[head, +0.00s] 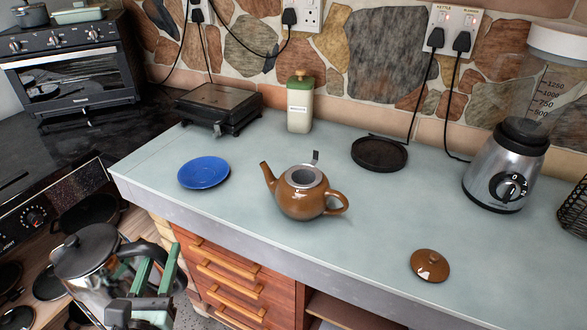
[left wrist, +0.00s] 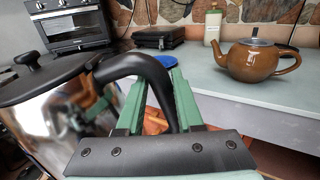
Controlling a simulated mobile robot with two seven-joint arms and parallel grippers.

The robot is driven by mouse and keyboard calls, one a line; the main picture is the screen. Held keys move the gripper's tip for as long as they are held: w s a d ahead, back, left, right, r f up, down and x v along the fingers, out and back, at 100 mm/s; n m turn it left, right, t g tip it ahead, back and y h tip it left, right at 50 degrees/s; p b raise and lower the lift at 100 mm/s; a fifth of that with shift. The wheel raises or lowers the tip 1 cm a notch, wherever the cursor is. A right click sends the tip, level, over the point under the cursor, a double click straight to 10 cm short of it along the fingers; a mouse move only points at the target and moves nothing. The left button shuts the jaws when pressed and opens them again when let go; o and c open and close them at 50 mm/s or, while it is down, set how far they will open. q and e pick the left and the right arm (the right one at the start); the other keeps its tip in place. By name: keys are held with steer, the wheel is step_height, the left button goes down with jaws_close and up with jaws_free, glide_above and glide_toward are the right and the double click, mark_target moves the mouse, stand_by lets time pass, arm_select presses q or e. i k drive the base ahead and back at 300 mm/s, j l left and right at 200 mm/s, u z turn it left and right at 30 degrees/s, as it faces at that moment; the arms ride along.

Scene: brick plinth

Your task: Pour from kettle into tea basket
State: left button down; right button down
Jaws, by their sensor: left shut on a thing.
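The kettle (head: 87,262) is shiny silver with a black lid and handle. My left gripper (head: 152,268) is shut on its black handle and holds it upright at the lower left, in front of the counter edge. In the left wrist view the kettle (left wrist: 45,115) fills the left side, with its handle (left wrist: 140,68) between the green fingers (left wrist: 158,105). The brown teapot (head: 303,197) stands upright and open on the counter, with the grey metal tea basket (head: 304,177) in its mouth. The teapot also shows in the left wrist view (left wrist: 252,62). My right gripper is not in view.
The brown teapot lid (head: 430,265) lies on the counter at right. A blue saucer (head: 203,172) lies left of the teapot. A black round kettle base (head: 379,154), a bottle (head: 300,105), a grill (head: 218,107) and a blender (head: 505,165) stand behind. The counter's front middle is clear.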

mark_target(298, 176)
steer(key=k+j, duration=0.1)
steer(key=j, duration=0.3)
steer(key=k+j, duration=0.1)
steer(key=j, duration=0.3)
steer(key=k+j, duration=0.1)
steer(key=j, duration=0.3)
steer(key=k+j+z, duration=0.15)
steer(key=j, duration=0.2)
steer(key=z, duration=2.05)
